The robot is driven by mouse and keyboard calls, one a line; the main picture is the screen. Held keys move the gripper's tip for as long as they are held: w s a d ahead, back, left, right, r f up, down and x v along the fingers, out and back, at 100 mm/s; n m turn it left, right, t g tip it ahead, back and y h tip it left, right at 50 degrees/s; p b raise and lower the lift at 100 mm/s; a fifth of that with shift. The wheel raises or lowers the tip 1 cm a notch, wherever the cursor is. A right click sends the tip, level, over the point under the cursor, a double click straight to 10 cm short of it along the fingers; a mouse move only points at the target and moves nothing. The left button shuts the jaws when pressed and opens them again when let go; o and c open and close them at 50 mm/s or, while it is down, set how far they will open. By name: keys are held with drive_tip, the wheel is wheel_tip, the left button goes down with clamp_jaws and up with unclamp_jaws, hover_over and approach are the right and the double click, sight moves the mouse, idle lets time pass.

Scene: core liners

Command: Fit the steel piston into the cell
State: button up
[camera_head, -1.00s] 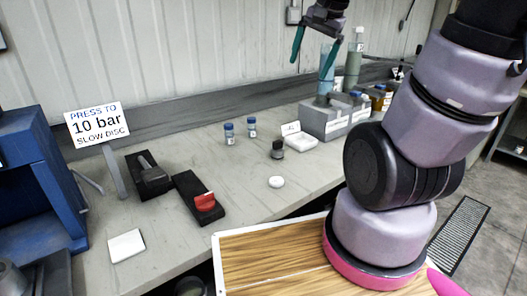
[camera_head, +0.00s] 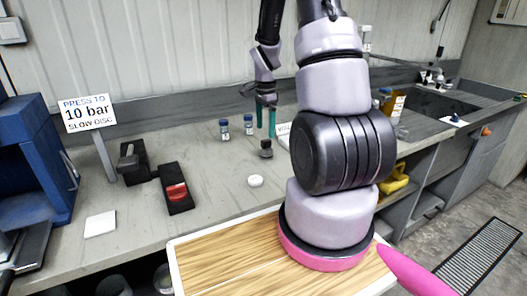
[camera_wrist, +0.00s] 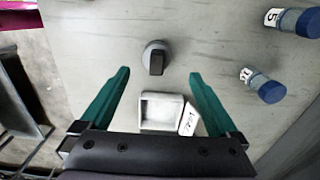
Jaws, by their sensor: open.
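A small dark grey piece with a round base and a block-like top (camera_head: 265,149) stands on the grey bench; I take it for the steel piston. It also shows in the wrist view (camera_wrist: 155,57). My gripper (camera_head: 265,130) is over the bench just behind it, with teal fingers pointing down. In the wrist view my gripper (camera_wrist: 159,73) is open and empty, with the piece centred just beyond the fingertips. I cannot tell for certain which object is the cell. A black stand with a red block (camera_head: 176,190) and a black stand with a grey part (camera_head: 133,160) are left.
A white tray (camera_wrist: 162,125) lies below the open fingers in the wrist view. Two blue-capped vials (camera_head: 224,130) stand left of my gripper. A white disc (camera_head: 255,181) lies nearer. A sign (camera_head: 88,113) and blue machine (camera_head: 30,160) stand left.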

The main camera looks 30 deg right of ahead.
sight(266, 140)
drive_tip(key=f, duration=0.7)
drive_tip(key=shift+s+d+f, duration=0.1)
drive_tip(key=shift+s+f, duration=0.15)
clamp_jaws()
